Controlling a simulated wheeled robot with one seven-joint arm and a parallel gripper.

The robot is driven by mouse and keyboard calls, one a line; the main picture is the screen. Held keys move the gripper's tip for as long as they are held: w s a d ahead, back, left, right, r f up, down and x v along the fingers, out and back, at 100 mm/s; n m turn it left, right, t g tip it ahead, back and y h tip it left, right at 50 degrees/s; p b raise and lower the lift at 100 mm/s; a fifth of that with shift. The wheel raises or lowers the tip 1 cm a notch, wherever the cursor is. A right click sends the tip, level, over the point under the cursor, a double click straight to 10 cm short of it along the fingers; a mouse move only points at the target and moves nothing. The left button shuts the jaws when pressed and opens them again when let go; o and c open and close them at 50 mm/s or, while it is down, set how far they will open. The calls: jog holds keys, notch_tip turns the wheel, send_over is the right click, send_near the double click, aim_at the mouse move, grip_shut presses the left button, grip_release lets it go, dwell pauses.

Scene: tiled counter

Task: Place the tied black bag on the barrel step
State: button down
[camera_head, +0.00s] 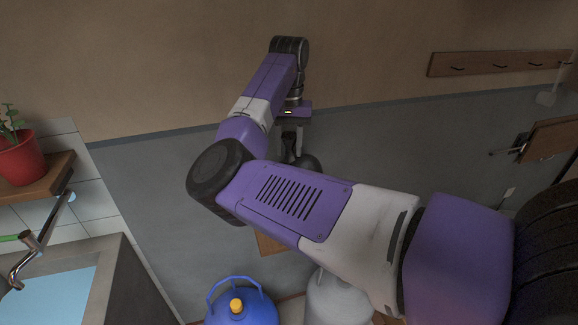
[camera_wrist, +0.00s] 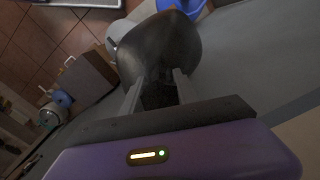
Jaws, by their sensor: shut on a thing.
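The tied black bag (camera_wrist: 160,42) fills the upper middle of the wrist view, its narrow neck between the two fingers of my gripper (camera_wrist: 157,88). My gripper is shut on that neck. In the head view the gripper (camera_head: 291,132) points down and the dark bag (camera_head: 307,161) hangs below it, partly hidden by my arm. The bag hangs clear of anything I can see. I cannot pick out the barrel step for certain. A brown wooden surface (camera_head: 268,244) shows low in the head view, mostly hidden behind my forearm.
A blue jug with a yellow cap (camera_head: 238,303) and a pale grey container (camera_head: 334,302) stand at the bottom. A sink (camera_head: 60,295) with a tap and a potted plant (camera_head: 20,150) are at left. A hook rail (camera_head: 500,63) is on the wall at right.

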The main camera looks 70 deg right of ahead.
aim_at(289, 159)
jog(key=shift+f+p, duration=0.5)
jog(key=shift+f, duration=2.9)
jog(key=c, duration=1.2)
grip_release()
jog(key=shift+f, duration=0.1)
jog(key=shift+c, duration=0.2)
jog(key=o, duration=0.3)
